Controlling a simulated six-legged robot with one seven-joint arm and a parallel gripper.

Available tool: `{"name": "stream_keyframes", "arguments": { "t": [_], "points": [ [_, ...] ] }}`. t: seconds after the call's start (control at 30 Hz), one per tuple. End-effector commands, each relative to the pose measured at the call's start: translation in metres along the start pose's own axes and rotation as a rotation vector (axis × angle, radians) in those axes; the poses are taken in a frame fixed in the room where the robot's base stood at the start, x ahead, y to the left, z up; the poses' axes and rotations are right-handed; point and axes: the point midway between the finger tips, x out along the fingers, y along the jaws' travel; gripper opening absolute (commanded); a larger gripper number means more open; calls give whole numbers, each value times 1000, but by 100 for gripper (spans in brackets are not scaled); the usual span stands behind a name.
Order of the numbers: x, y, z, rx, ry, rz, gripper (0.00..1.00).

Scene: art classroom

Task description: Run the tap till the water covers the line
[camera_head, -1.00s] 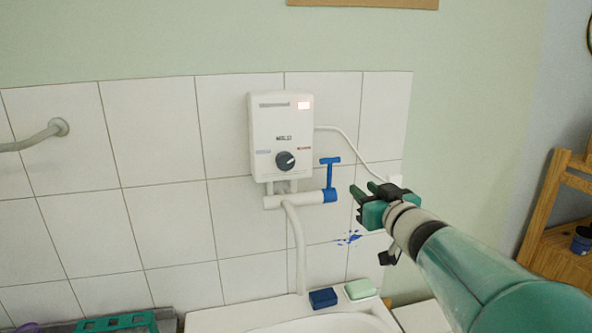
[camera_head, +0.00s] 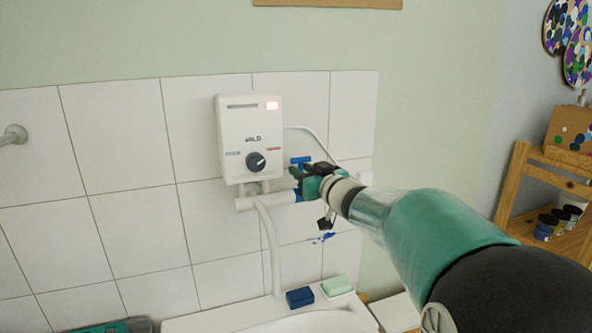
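The tap's blue T-shaped handle (camera_head: 301,160) sticks up at the right end of the white pipe (camera_head: 264,202) under the wall heater (camera_head: 248,138). My gripper (camera_head: 297,173) is at this handle and hides most of its stem. I cannot tell whether its fingers are open or closed around it. The white spout (camera_head: 270,248) bends down towards the sink (camera_head: 318,324). Only the sink's back rim and a bit of its inside show at the bottom edge. No water or line is visible.
A blue block (camera_head: 299,297) and a pale green soap-like block (camera_head: 337,287) lie on the sink's back ledge. A grey rail (camera_head: 14,136) is on the wall at left. A wooden shelf (camera_head: 520,190) with paint pots stands at right. Blue paint marks the tiles.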

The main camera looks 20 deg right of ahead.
Motion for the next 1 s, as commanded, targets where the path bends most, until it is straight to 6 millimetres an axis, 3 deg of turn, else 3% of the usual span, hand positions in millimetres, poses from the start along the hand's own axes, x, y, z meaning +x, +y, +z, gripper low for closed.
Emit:
{"name": "stream_keyframes", "arguments": {
  "t": [0.17, 0.43, 0.6, 1.0],
  "points": [
    [14, 0, 0, 0, -1, 1, 29],
    [15, 0, 0, -1, -1, 1, 29],
    [15, 0, 0, -1, -1, 1, 0],
    [15, 1, 0, -2, 11, 2, 0]
  ]
}}
